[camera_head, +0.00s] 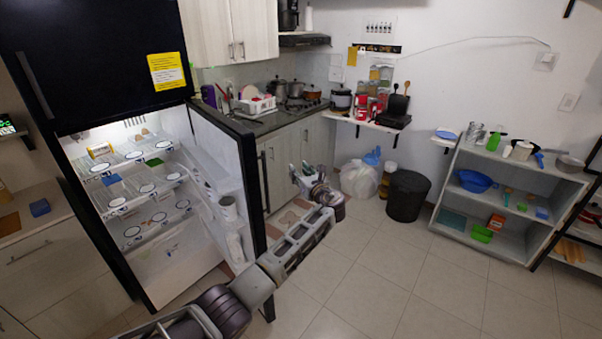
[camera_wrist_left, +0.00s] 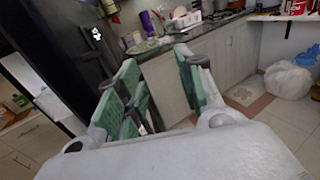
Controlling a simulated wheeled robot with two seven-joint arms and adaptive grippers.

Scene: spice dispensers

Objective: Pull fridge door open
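The black fridge (camera_head: 95,50) stands at the left with its lower door (camera_head: 232,170) swung wide open, its shelves and door bins showing. The door's dark vertical handle (camera_head: 265,182) is on the outer face, towards the right. My left arm reaches up from the bottom, in front of the door. My left gripper (camera_head: 308,180) is to the right of the door's outer face and appears apart from the handle. In the left wrist view, my left gripper (camera_wrist_left: 160,88) has its green-padded fingers spread, with no object clearly held between them. My right gripper is not in view.
Wooden cabinets with a counter (camera_head: 270,120) stand behind the door. A white bag (camera_head: 358,180) and a black bin (camera_head: 407,196) are on the floor beyond my gripper. A grey shelf unit (camera_head: 450,190) stands at the right. The middle floor is clear.

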